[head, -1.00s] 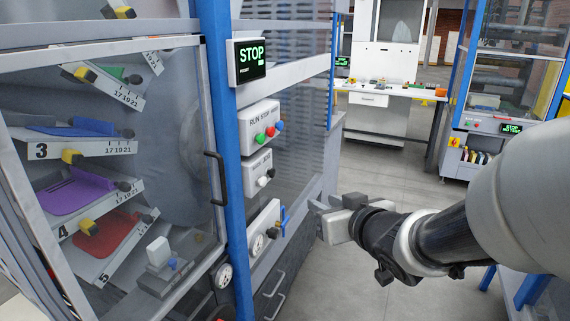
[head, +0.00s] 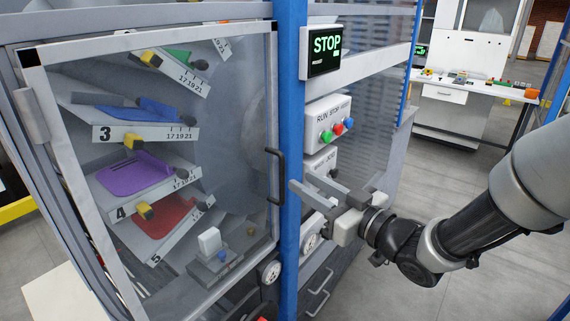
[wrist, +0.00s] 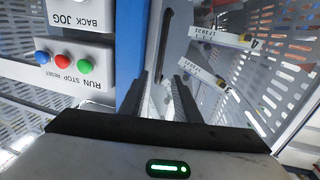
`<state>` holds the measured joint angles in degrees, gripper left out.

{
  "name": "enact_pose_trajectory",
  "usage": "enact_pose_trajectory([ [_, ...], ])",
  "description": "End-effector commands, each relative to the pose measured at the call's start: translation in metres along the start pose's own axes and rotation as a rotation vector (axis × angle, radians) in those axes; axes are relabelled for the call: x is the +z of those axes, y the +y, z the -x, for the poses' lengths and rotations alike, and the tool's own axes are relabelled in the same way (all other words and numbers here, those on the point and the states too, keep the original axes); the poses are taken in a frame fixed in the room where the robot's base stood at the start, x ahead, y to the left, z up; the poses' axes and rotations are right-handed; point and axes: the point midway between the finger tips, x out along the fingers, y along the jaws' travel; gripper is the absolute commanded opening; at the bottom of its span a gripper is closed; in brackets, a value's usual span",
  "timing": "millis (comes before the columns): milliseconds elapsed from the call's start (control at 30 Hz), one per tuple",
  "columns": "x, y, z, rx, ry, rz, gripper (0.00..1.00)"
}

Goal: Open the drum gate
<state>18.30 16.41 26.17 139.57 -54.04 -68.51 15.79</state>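The drum gate (head: 155,40) is a clear panel in a light grey frame on the left in the head view. It looks closed against the blue post. Its black bar handle (head: 279,176) is upright on the gate's right edge, and it also shows in the wrist view (wrist: 165,45), beyond and between my fingers. My gripper (head: 308,182) is open, its two fingers pointing left toward the handle from the right of the post. In the wrist view the fingers (wrist: 160,95) are apart with nothing held between them. They do not appear to touch the handle.
The blue post (head: 291,80) stands right of the gate. It carries a STOP screen (head: 324,50); a RUN/STOP button box (head: 330,125) is beside it. Numbered trays (head: 135,178) lie behind the gate. Open floor (head: 455,180) is on the right; a white workbench stands behind.

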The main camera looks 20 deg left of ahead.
Motion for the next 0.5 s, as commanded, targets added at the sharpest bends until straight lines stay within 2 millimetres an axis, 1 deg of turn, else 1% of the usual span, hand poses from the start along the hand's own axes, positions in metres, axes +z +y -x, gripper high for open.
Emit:
enact_pose_trajectory([
  [33,0.0,-0.001,-0.013,-0.004,0.001,-0.001,0.29],
  [200,0.0,-0.001,-0.048,-0.003,0.0,-0.001,0.29],
  [333,0.0,-0.001,-0.07,-0.002,0.0,-0.001,0.29],
  [500,0.0,-0.001,-0.086,-0.001,0.0,0.0,0.29],
])
